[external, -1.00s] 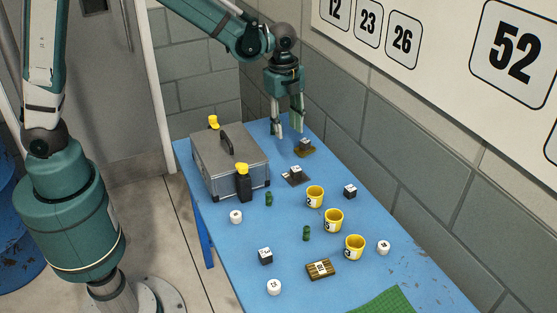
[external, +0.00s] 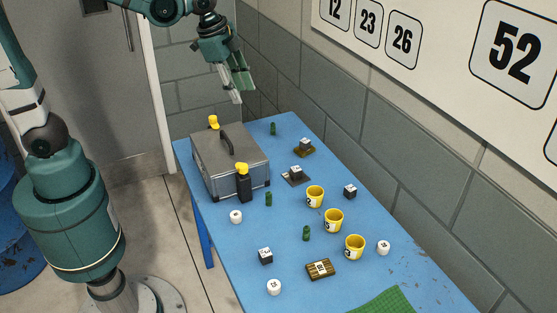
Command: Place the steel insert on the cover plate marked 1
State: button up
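Dark grey cubes with pale marked tops are the likely steel inserts; I cannot read their marks. One cube (external: 305,143) sits on a brown plate (external: 307,153) at the far end, and another cube (external: 296,170) sits on a grey-brown plate (external: 291,181). Loose cubes stand right of the cups (external: 350,191) and at the near left (external: 265,256). I cannot tell which plate is marked 1. My gripper (external: 244,94) is high above the table's far end, fingers apart and empty.
Yellow cups (external: 334,220) stand in a row mid-table. Small green cylinders (external: 273,129) and white round pieces (external: 236,217) are scattered about. A wall stands close along the right.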

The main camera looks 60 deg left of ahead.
jog(key=s+a+r+n+t, duration=0.1)
jog(key=s+a+n+t, duration=0.1)
jog(key=s, duration=0.7)
jog(key=s+a+r+n+t, duration=0.1)
jog(key=s+a+n, duration=0.3)
jog(key=s+n, duration=0.3)
jog(key=shift+s+a+r+t, duration=0.15)
jog(key=shift+s+a+t, duration=0.2)
jog(key=shift+s, duration=0.8)
jog(key=shift+d, duration=0.1)
